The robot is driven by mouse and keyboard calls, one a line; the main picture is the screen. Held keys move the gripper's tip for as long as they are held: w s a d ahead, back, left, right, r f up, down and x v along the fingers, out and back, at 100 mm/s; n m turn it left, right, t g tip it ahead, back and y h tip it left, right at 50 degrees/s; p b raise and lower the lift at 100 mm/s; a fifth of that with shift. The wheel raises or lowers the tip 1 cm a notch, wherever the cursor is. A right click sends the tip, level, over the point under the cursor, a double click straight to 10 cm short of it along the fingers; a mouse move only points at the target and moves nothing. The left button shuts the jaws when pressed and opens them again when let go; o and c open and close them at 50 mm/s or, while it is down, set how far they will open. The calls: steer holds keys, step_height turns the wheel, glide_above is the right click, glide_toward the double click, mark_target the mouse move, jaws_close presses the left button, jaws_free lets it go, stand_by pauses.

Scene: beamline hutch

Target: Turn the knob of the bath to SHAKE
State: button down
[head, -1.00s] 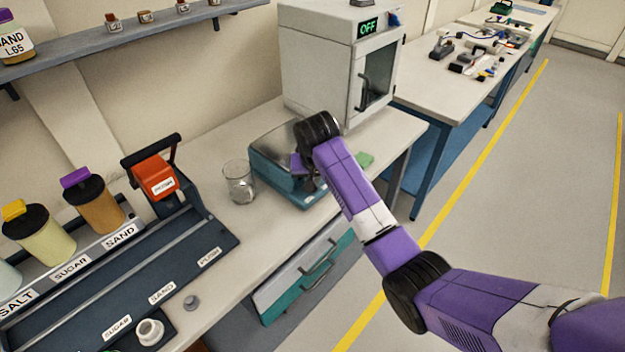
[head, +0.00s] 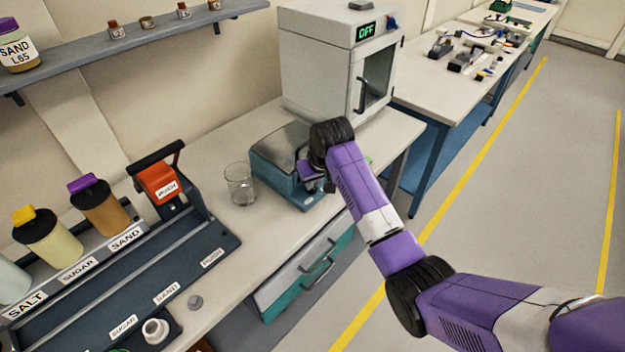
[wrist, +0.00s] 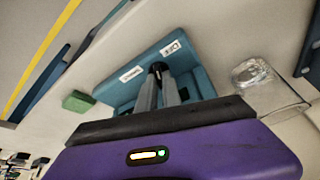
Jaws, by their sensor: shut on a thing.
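The bath (head: 268,158) is a teal box with a grey lid, standing on the bench in the head view. Its front panel also shows in the wrist view (wrist: 195,62), with two white labels. The right label (wrist: 173,48) seems to read OFF. The left label (wrist: 131,74) is too blurred to read surely. The dark knob (wrist: 157,67) lies between the labels. My gripper (wrist: 158,84) is shut on the knob, a finger on either side. In the head view my gripper (head: 310,178) is at the bath's front, where my wrist hides the knob.
A glass beaker (head: 240,186) stands just left of the bath. A white cabinet (head: 318,70) with a display reading OFF stands behind. A green block (wrist: 78,101) lies close by the bath. Teal drawers (head: 300,285) are below the bench edge.

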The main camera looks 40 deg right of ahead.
steer(key=shift+w+d+r+n+y+p, duration=0.1)
steer(key=shift+n+y+p, duration=0.35)
steer(key=shift+n, duration=1.05)
steer(key=shift+d+n+y+p, duration=0.15)
steer(key=shift+n+y, duration=0.6)
steer(key=shift+n, duration=0.75)
steer(key=shift+n+y+b, duration=0.3)
steer(key=shift+n+y, duration=0.2)
steer(key=shift+n, duration=0.9)
steer(key=shift+w+n+g+y+b, duration=0.1)
steer(key=shift+n+g+y+b, duration=0.35)
steer(key=shift+n, duration=1.05)
steer(key=c, duration=1.8)
jaws_free()
steer(key=shift+o, duration=0.2)
steer(key=b+v, duration=0.1)
steer(key=v, duration=0.6)
steer(key=shift+s+r+b, duration=0.25)
steer(key=shift+r+b, duration=0.05)
steer(key=shift+d, duration=0.1)
